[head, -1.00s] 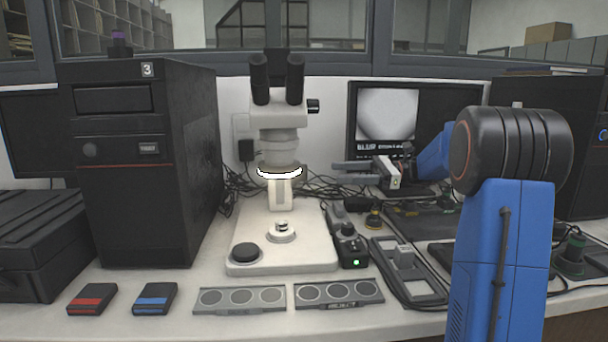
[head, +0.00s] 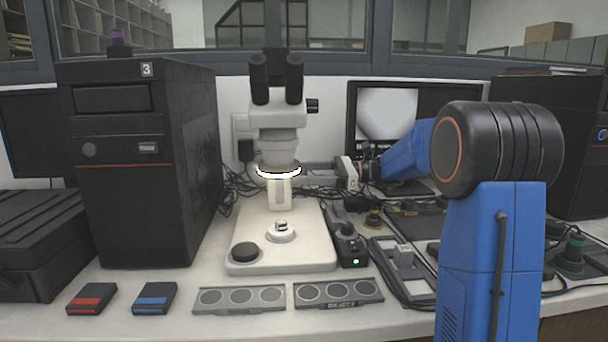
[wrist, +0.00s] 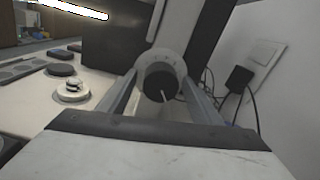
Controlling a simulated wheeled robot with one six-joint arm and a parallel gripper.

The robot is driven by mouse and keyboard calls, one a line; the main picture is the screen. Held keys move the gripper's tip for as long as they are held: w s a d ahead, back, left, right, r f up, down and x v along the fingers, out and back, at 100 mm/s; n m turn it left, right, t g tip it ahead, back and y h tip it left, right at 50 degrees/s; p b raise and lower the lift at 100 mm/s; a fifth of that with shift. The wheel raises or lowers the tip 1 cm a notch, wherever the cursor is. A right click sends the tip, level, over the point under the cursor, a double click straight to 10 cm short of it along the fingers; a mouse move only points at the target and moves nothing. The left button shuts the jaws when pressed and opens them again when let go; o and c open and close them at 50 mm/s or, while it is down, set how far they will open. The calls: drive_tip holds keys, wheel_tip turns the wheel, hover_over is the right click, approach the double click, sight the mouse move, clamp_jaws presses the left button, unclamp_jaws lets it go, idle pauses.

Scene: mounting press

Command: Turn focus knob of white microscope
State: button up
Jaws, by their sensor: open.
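The white microscope (head: 278,140) stands upright on its pale base in the head view, its ring light lit. In the wrist view its focus knob (wrist: 160,84) is a black round knob with a white line, on a pale collar at the side of the column. My gripper (head: 310,173) is at the right side of the microscope's column, below the head. In the wrist view its two open fingers (wrist: 160,80) point at the knob, one on each side of it. I cannot tell whether they touch it. The head view does not clearly show this knob.
A monitor (head: 388,115) stands behind my arm. A black control box (head: 349,246) with a green light sits right of the microscope base. Cables and a wall plug (wrist: 240,77) are close beside the column. A black computer tower (head: 140,160) stands left.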

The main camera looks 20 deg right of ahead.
drive_tip(key=c, duration=1)
drive_tip(key=shift+c, duration=0.2)
